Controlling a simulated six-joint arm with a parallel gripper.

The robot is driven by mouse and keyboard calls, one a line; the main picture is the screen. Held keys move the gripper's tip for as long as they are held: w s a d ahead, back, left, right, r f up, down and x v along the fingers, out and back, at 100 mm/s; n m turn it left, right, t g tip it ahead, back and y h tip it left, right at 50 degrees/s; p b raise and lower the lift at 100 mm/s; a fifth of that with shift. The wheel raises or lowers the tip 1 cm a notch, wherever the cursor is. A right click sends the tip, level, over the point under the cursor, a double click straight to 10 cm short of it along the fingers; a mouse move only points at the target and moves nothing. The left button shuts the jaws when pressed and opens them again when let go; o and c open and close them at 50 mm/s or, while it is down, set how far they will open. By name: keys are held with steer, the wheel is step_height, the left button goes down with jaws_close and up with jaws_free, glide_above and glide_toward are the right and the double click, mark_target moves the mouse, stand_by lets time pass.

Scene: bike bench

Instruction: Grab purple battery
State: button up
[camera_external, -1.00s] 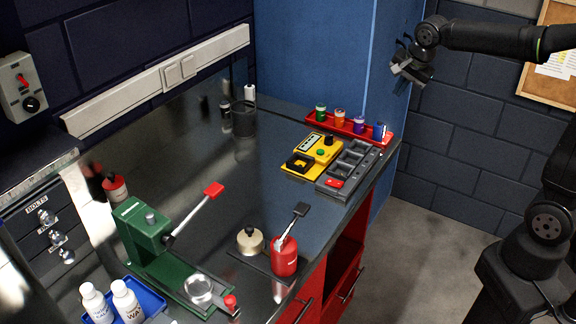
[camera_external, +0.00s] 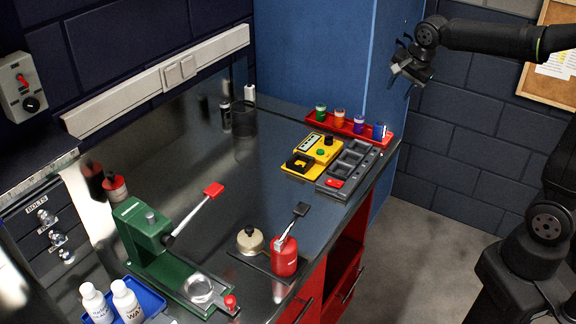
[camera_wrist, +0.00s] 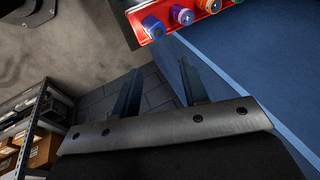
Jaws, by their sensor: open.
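The purple battery (camera_external: 359,122) stands in a red tray (camera_external: 349,131) at the back right of the bench, between an orange battery (camera_external: 340,117) and a blue battery (camera_external: 379,130). A green battery (camera_external: 320,112) is at the tray's left end. My gripper (camera_external: 404,78) is up in the air, above and to the right of the tray, apart from every battery. In the wrist view my gripper (camera_wrist: 160,92) is open and empty. The purple battery (camera_wrist: 182,15) shows at the top there, beside the blue battery (camera_wrist: 153,27), beyond the fingertips.
A yellow device (camera_external: 311,155) and a grey compartment tray (camera_external: 352,163) sit just in front of the red tray. A blue wall (camera_external: 312,55) rises behind it. A green press (camera_external: 145,235) and a red can (camera_external: 285,257) stand nearer the front.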

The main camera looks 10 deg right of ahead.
mark_target(360, 116)
steer(key=w+a+m+g+h, duration=0.1)
steer(key=w+a+m+g, duration=0.3)
steer(key=w+a+m, duration=0.5)
steer(key=shift+m, duration=0.3)
steer(key=f, duration=0.4)
steer(key=w+d+f, duration=0.1)
steer(key=f, duration=0.3)
steer(key=w+d+f, duration=0.1)
steer(key=f, duration=0.3)
steer(key=shift+w+f, duration=0.1)
steer(key=shift+f, duration=0.05)
steer(key=shift+s+d+f, duration=0.1)
steer(key=shift+d+f, duration=0.05)
steer(key=shift+f, duration=1.25)
steer(key=shift+s+d+f, duration=0.1)
steer(key=shift+f, duration=1.3)
steer(key=c, duration=0.8)
steer(key=shift+r, duration=0.1)
